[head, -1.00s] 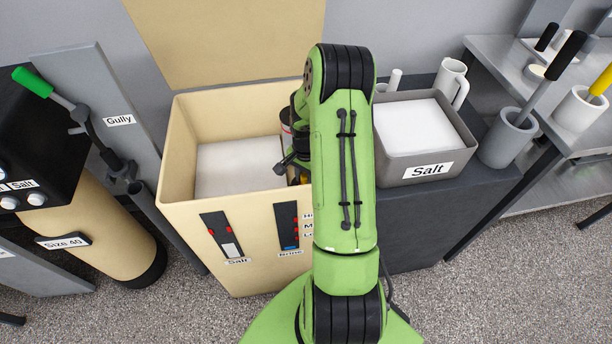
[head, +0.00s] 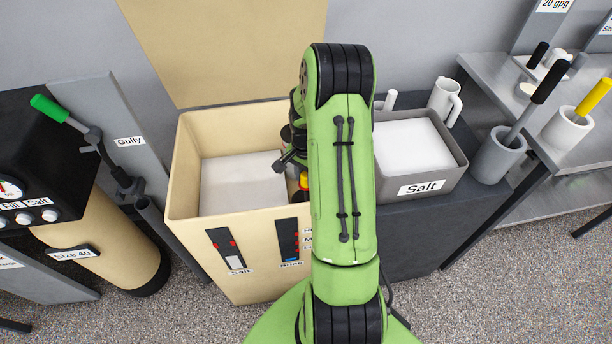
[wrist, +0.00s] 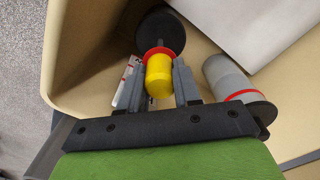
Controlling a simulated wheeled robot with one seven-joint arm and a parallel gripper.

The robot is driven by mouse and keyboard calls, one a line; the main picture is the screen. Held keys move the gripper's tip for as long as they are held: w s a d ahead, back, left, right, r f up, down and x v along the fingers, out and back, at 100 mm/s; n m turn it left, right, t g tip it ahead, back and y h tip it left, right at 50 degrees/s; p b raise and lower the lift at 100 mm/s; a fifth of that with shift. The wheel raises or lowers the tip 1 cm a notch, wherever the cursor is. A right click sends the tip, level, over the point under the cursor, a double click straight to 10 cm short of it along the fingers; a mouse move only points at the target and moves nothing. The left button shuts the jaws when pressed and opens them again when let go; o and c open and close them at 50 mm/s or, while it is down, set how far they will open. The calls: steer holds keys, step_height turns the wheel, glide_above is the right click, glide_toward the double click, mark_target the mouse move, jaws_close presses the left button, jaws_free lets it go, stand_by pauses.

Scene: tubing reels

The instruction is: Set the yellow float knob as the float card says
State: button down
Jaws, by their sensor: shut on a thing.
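The yellow float knob (wrist: 159,76) sits between the two fingers of my gripper (wrist: 157,82) in the wrist view, with a red ring and a dark round disc beyond it. The fingers are shut on the knob. In the head view a small part of the yellow knob (head: 304,181) shows beside my arm, inside the front right of the beige tank (head: 190,150). My arm hides most of the gripper there. On the tank front, a Brine gauge (head: 288,243) has level labels partly hidden by my arm. I cannot make out a float card.
A grey cylinder with a red ring (wrist: 228,76) stands right of my gripper. A white block (head: 240,182) lies in the tank. A Salt gauge (head: 225,250) is on its front. Right of my arm are a grey Salt bin (head: 440,185) and a grey cup (head: 497,155).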

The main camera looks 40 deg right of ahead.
mark_target(305, 174)
steer(key=c, duration=0.8)
jaws_free()
steer(key=shift+r, duration=0.1)
step_height(305, 174, up, 16)
steer(key=p, duration=0.3)
steer(key=s+a+r+n+t+h, duration=0.15)
steer(key=s+a+r+n, duration=0.25)
steer(key=a+r+n, duration=0.55)
steer(key=s+a+r+n+t, duration=0.1)
steer(key=s+a+n, duration=0.1)
steer(key=s+a, duration=0.2)
steer(key=s+a+r+n+t+y, duration=0.1)
steer(key=s+a+n, duration=0.1)
steer(key=a, duration=0.3)
steer(key=s+a+r+n+t, duration=0.1)
steer(key=s+a+n+t, duration=0.1)
steer(key=s+a, duration=0.2)
steer(key=shift+s+a+y, duration=0.25)
steer(key=shift+s+a, duration=0.1)
steer(key=shift+s, duration=0.45)
